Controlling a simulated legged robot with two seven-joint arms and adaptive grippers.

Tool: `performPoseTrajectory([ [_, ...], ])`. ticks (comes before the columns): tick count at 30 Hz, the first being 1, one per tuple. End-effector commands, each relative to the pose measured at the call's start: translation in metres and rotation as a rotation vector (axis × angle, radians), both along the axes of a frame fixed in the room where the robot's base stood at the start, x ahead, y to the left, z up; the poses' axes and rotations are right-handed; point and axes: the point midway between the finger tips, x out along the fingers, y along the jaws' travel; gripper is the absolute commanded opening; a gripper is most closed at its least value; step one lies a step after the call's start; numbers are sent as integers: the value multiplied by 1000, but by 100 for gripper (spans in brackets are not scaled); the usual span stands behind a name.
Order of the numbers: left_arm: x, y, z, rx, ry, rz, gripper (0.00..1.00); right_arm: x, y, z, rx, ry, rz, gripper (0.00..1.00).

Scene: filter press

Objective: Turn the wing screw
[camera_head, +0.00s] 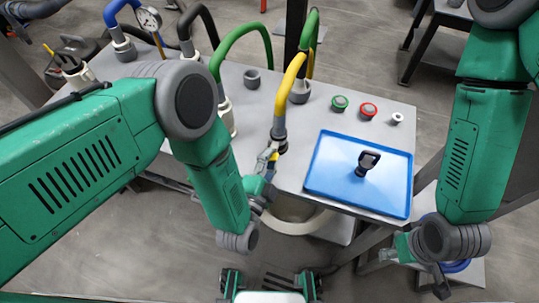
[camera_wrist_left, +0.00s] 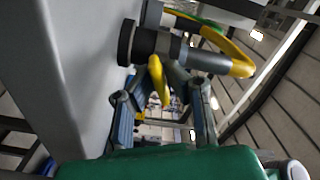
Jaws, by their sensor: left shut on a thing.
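The wing screw is a small yellow piece (camera_head: 274,156) on the metal fitting under the yellow hose, at the table's front edge. In the left wrist view the yellow wing screw (camera_wrist_left: 157,78) stands between the fingertips. My left gripper (camera_head: 266,168) is at the fitting and is shut on the wing screw; its fingers (camera_wrist_left: 160,98) show on both sides of it, partly hiding the contact. My right gripper (camera_head: 440,282) hangs at the lower right, away from the fitting; its fingers are too unclear to tell their opening.
A blue tray (camera_head: 330,178) holding a black handled object (camera_head: 368,161) lies right of the fitting. Green (camera_head: 339,103) and red (camera_head: 368,110) buttons sit behind it. A yellow hose (camera_head: 285,90) rises above the fitting. A round pale container (camera_head: 300,222) stands below the table edge.

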Motion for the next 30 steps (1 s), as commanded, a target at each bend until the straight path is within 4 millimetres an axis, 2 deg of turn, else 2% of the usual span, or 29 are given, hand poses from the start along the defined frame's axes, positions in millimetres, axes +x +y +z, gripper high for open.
performPoseTrajectory([
  [10,2,3,1,146,-52,7,0,0,0,2,0,0,0,40],
  [28,2,3,1,175,-62,7,0,0,0,2,0,0,0,40],
  [29,2,3,1,176,-62,8,20,0,0,2,0,0,0,40],
  [30,2,3,1,175,-61,6,28,0,0,2,0,0,0,40],
])
